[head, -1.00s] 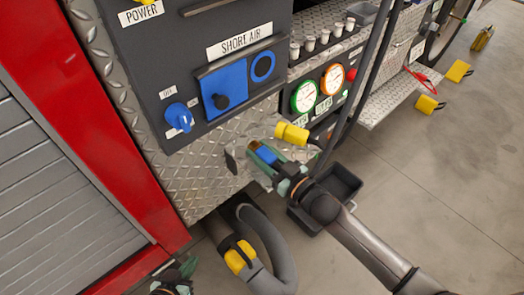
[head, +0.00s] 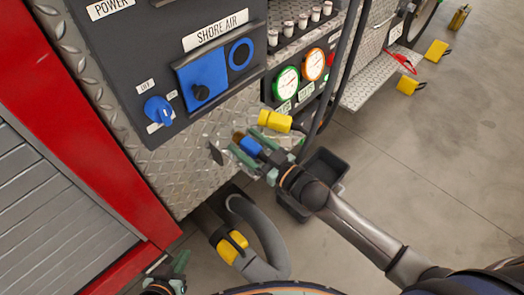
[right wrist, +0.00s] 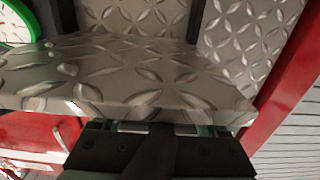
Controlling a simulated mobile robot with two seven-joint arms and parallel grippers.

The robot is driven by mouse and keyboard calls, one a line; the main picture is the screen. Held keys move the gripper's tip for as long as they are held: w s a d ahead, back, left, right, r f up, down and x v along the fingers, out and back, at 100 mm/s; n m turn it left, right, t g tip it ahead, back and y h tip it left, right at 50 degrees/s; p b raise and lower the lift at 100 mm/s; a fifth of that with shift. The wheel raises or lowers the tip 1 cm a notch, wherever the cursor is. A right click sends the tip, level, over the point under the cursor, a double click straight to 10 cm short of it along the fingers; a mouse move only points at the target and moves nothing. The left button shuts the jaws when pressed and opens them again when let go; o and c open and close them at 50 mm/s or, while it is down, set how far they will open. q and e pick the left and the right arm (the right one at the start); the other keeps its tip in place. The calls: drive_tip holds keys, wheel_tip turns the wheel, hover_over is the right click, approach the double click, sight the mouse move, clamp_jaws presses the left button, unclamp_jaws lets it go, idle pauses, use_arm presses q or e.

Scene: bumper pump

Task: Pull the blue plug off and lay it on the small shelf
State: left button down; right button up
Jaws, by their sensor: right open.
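The blue plug (head: 250,147), with a brass-coloured tip, lies between the green fingers of my right gripper (head: 254,146) in the head view. The fingers are open, one on each side of it. Its tip points up and left, apart from the blue shore air panel (head: 200,82). A diamond-plate slab, seemingly the small shelf (right wrist: 130,75), fills the middle of the right wrist view and hides the fingertips there. I cannot tell if the plug rests on it. My left gripper (head: 168,268) is at the bottom left, partly cut off.
A yellow plug (head: 275,120) is just above my right gripper. Dark hoses hang at its right. A black bin (head: 325,171) and a thick grey hose (head: 270,238) are below. Open floor lies to the right.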

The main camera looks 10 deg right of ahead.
use_arm(q)
drive_tip(key=shift+s+a+r+p, duration=0.1)
drive_tip(key=shift+a+r+p, duration=0.05)
drive_tip(key=shift+a+p, duration=0.15)
use_arm(e)
drive_tip(key=v, duration=1.2)
use_arm(q)
wheel_tip(320, 180, up, 8)
drive_tip(key=s+a+p, duration=0.1)
drive_tip(key=a+p, duration=0.1)
drive_tip(key=p, duration=0.7)
drive_tip(key=shift+f+n+y, duration=0.25)
drive_tip(key=shift+n+y, duration=0.05)
drive_tip(key=shift+y, duration=0.1)
use_arm(e)
drive_tip(key=s+d+f+m+g+h, duration=0.3)
drive_tip(key=s+f+h, duration=0.4)
drive_tip(key=s, duration=0.4)
drive_tip(key=m+g, duration=0.1)
drive_tip(key=g, duration=0.1)
drive_tip(key=shift+s+m+g+h, duration=0.25)
drive_tip(key=shift+m+g+h, duration=0.15)
use_arm(q)
drive_tip(key=shift+s, duration=0.15)
use_arm(e)
drive_tip(key=shift+d, duration=0.1)
use_arm(q)
drive_tip(key=shift+d, duration=0.15)
